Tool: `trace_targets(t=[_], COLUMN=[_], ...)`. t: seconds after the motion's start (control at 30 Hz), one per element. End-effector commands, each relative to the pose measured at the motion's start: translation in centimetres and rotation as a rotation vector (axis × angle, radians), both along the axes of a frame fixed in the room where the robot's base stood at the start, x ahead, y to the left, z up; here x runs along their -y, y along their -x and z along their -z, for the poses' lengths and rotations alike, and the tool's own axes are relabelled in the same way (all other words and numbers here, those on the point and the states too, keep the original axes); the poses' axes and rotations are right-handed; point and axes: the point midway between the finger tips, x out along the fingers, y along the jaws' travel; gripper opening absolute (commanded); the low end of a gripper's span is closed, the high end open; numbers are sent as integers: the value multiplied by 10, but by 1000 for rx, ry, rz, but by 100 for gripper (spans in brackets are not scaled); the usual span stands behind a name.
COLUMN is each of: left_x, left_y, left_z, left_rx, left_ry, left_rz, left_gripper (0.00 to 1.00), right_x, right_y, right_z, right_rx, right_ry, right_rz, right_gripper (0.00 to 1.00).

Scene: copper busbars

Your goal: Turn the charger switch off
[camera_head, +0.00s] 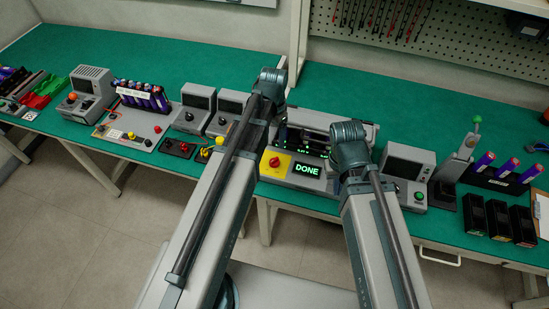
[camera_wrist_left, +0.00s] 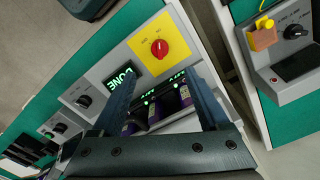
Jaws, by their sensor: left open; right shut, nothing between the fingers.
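The charger (camera_head: 329,186) stands at the front of the green bench, with a lit green DONE display (camera_head: 307,169). Its switch is a red knob (camera_head: 273,162) on a yellow plate (camera_head: 264,171). The left wrist view also shows the knob (camera_wrist_left: 160,48) and the display (camera_wrist_left: 121,72). The knob's exact setting is too small to read. My left gripper (camera_wrist_left: 160,82) is open over the charger; the knob lies beyond its fingertips, apart from them. Purple cells (camera_wrist_left: 158,112) with green readouts sit in the charger bays, seen between the fingers. My right gripper is hidden in both views.
My two arms cover part of the bench. Right of the charger stand a grey box with a green button (camera_head: 419,195) and a lever device (camera_head: 459,160). A pegboard (camera_head: 440,35) is behind.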

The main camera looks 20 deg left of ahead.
Motion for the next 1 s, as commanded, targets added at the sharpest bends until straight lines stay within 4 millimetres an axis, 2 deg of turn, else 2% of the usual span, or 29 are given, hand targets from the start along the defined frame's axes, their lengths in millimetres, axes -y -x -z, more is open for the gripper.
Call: trace_targets(t=[1.0], left_x=[0], left_y=[0], left_z=[130], left_rx=[0], left_ry=[0], left_rz=[0], left_gripper=[78], right_x=[0], right_y=[0], right_z=[130], right_rx=[0], right_ry=[0], right_rz=[0], right_gripper=[0])
